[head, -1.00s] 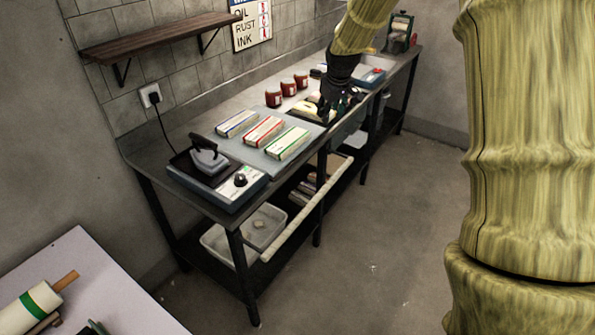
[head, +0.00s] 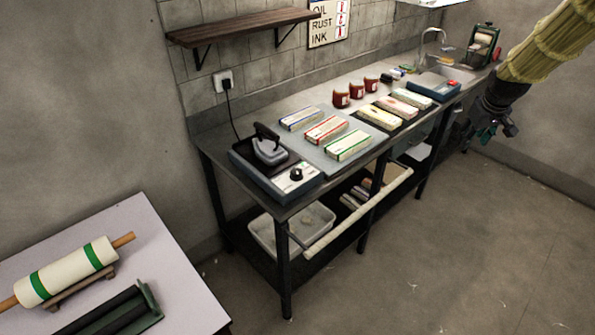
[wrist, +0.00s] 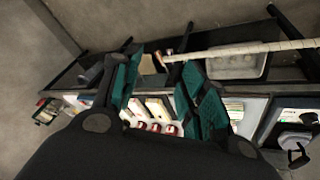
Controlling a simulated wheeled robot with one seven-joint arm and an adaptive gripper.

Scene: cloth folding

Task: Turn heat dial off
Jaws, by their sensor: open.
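The heat dial (head: 296,174) is a black knob on the white front panel of a blue-grey heating unit (head: 312,187) at the near left end of the bench. An iron with a black handle (head: 268,148) rests on the unit's dark plate. My gripper (head: 487,132) is in the air in front of the bench's right part, well to the right of the dial and apart from everything. In the wrist view its teal fingers (wrist: 160,90) are spread with nothing held between them. The iron also shows at the lower right edge of the wrist view (wrist: 297,146).
Boxes (head: 348,145), red jars (head: 341,98) and a blue tray (head: 433,91) stand along the bench. A rail (head: 357,217) runs along its front, above a shelf with a pale bin (head: 291,229). A table with rollers (head: 179,263) is at lower left. The floor ahead is clear.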

